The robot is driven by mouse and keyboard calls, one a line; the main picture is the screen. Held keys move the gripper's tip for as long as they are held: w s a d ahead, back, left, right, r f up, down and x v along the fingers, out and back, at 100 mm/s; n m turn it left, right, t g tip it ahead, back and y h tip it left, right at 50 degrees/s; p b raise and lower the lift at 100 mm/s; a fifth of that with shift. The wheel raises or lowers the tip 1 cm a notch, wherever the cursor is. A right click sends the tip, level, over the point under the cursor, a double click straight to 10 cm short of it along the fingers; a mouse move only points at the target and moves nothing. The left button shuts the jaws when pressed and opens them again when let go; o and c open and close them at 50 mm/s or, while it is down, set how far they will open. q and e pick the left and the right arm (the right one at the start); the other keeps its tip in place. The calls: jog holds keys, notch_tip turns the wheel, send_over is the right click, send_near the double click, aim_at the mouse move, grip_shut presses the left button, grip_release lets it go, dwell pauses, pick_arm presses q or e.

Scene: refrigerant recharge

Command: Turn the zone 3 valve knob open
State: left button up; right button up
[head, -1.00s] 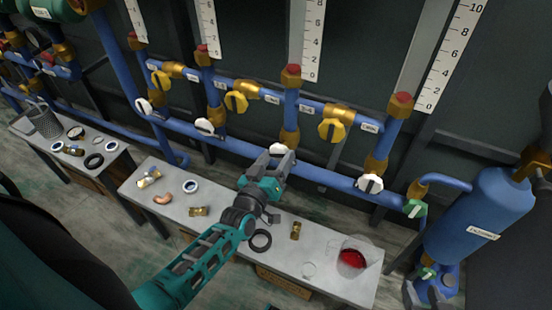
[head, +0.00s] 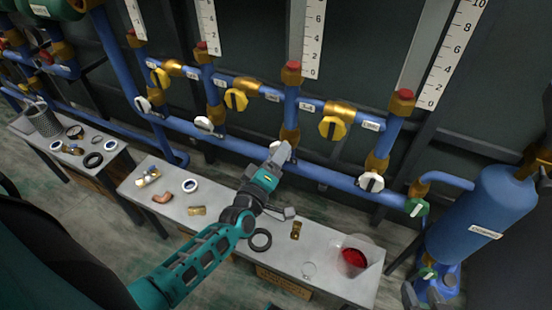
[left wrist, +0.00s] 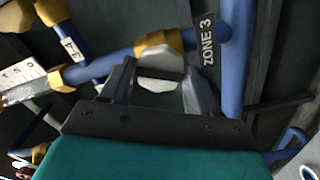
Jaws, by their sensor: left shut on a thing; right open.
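The zone 3 valve knob is white and sits on the lower blue pipe. In the left wrist view the knob (left wrist: 160,86) shows between my fingers, beside a "ZONE 3" label (left wrist: 208,44). My left gripper (head: 279,155) is shut on this knob; its fingers mostly hide the knob in the head view. The left wrist view also shows the fingers (left wrist: 158,88) on either side of it. My right gripper (head: 432,294) is open and empty at the lower right, partly cut off by the frame's bottom edge.
Other white knobs (head: 204,125) (head: 370,182) and yellow knobs (head: 236,100) (head: 332,127) stand close by on the pipes. Below is a bench (head: 330,290) with fittings, a black ring (head: 260,240) and a beaker of red liquid (head: 354,258). A blue tank (head: 485,215) stands at the right.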

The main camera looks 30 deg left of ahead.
pick_arm(q)
jog(key=shift+n, duration=0.5)
jog(key=n+b, duration=0.1)
jog(key=n, duration=0.2)
jog(key=shift+f, duration=0.15)
jog(key=o, duration=1)
jog(key=shift+n, duration=0.3)
jog(key=shift+o, duration=0.2)
jog(key=shift+s, duration=0.1)
jog(key=s+p, duration=0.1)
jog(key=s, duration=0.6)
jog(key=shift+d+p, duration=0.2)
jog(key=shift+p, duration=0.2)
jog(key=shift+w, duration=0.1)
